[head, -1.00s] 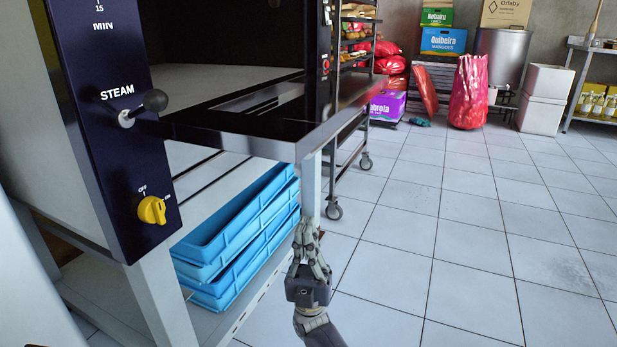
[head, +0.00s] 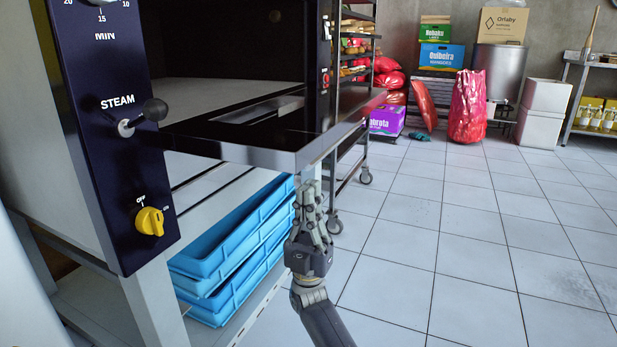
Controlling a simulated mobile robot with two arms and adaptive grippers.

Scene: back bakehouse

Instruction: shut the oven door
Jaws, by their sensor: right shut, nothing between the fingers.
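The oven door (head: 245,150) is dark and glossy with a metal edge. It hangs open, lying about level in front of the dark oven mouth (head: 225,40). My right gripper (head: 309,186) is shut and empty, pointing up just below the door's near right corner. Its fingertips look close to the door's underside; I cannot tell whether they touch it. The oven's control panel (head: 110,190) stands at the left, with a steam lever (head: 140,117) and a yellow knob (head: 149,221). My left gripper is not in view.
Blue stacked crates (head: 230,245) sit on the shelf under the oven. A wheeled rack (head: 350,160) stands just beyond the door. Red sacks (head: 468,108), boxes (head: 442,57) and white bins (head: 540,113) stand at the back. The tiled floor (head: 450,240) at right is clear.

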